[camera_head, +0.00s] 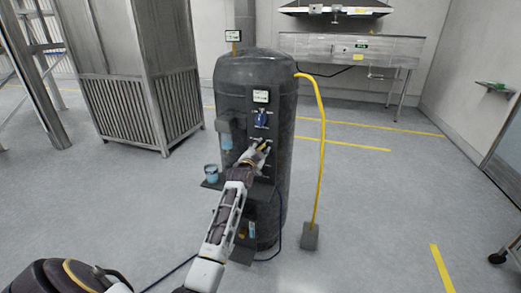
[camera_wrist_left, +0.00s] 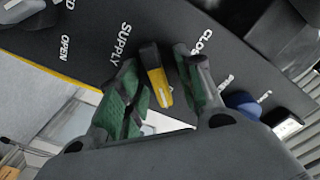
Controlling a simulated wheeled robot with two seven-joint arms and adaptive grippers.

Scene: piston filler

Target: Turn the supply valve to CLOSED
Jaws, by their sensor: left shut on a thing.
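The supply valve's lever (camera_wrist_left: 156,84), black with a yellow face, stands out from a dark panel (camera_wrist_left: 95,45) in the left wrist view. It is between the green-padded fingers of my left gripper (camera_wrist_left: 158,92), which is shut on it. Beside the lever the panel reads SUPPLY; OPEN is to its left and a partly hidden label starting CLOS is to its right. I cannot tell exactly which label the lever points at. In the head view my left gripper (camera_head: 260,153) is at the front of the dark cylindrical machine (camera_head: 270,78) and largely covers the valve. My right gripper is not in view.
A blue knob (camera_head: 262,119) sits above the gripper on the machine. A blue cup (camera_head: 211,171) stands on a ledge at left. A yellow hose (camera_head: 321,125) runs down the right side to a grey block (camera_head: 310,236). Open floor lies to the right.

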